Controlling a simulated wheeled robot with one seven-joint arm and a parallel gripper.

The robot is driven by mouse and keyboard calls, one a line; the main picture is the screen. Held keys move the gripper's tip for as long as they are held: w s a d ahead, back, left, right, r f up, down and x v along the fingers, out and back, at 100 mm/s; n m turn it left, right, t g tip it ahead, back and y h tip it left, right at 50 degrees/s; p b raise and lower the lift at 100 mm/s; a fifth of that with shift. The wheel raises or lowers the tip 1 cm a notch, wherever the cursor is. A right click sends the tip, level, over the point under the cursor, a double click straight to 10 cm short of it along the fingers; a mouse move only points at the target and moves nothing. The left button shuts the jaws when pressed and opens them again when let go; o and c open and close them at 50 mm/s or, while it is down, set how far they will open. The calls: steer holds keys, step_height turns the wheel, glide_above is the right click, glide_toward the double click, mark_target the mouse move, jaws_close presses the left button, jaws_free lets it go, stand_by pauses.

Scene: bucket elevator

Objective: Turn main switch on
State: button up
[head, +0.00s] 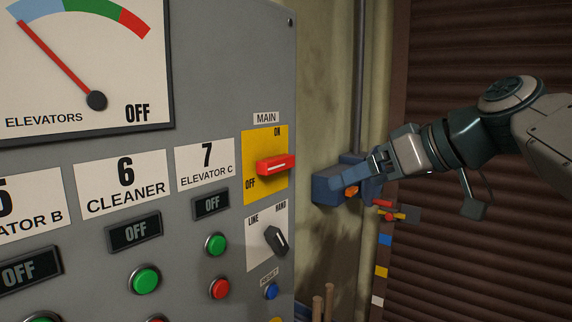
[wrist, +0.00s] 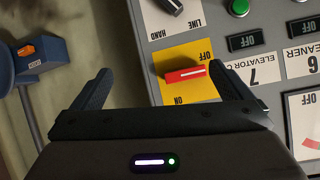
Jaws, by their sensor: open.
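The main switch is a red bar handle (head: 277,165) on a yellow plate (head: 250,142) marked ON at the top and OFF at the lower left. The handle lies nearly horizontal, with a white line along it. In the wrist view the panel appears upside down, and the red handle (wrist: 188,74) shows ahead, between the directions of the two fingers. My gripper (wrist: 163,80) is open and empty, with its fingers spread wide. In the head view my arm reaches in from the right, and my gripper is right of the panel, apart from the handle. Its fingertips are hard to separate from the blue box behind.
A LINE/HAND selector knob (head: 276,240) sits just below the switch, with a blue reset button (head: 271,291) under it. Green and red buttons are to the left. A blue wall box with an orange part (wrist: 27,51) and a pipe (head: 360,70) stand right of the panel.

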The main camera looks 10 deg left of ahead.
mark_target(282, 159)
steer(key=a+r+n+y, duration=0.2)
steer(key=a+r+n, duration=0.1)
steer(key=r, duration=0.3)
steer(key=x, duration=0.9)
steer(key=p+x, duration=0.1)
steer(key=x, duration=0.3)
steer(key=shift+s+a, duration=0.35)
steer(key=shift+g, duration=0.3)
steer(key=c, duration=1)
